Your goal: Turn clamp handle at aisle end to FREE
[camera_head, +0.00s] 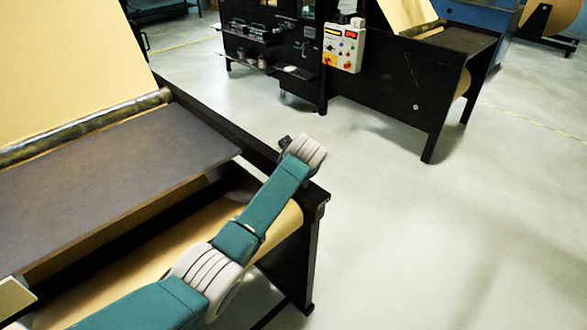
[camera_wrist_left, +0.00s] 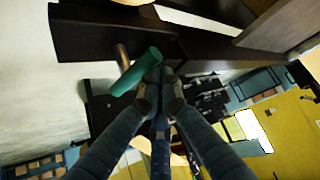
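The clamp handle (camera_wrist_left: 137,72) is a green cylinder on a short copper-coloured shaft (camera_wrist_left: 122,54) in the left wrist view. It sits at a slant beside a dark frame beam (camera_wrist_left: 100,38). My left gripper (camera_wrist_left: 160,78) has its dark fingers drawn together, with the tips just right of and below the handle. The tips look close to the handle, not around it; contact cannot be told. In the head view my left arm reaches over the end of the near roll stand (camera_head: 313,215); its gripper and the handle are hidden there. No FREE marking is readable. My right gripper is not in view.
The near stand has a dark table (camera_head: 130,165), a metal roller (camera_head: 85,128) and a kraft roll (camera_head: 280,222) beneath. A second machine with a control panel (camera_head: 343,48) stands across the aisle. The grey aisle floor (camera_head: 430,230) is clear.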

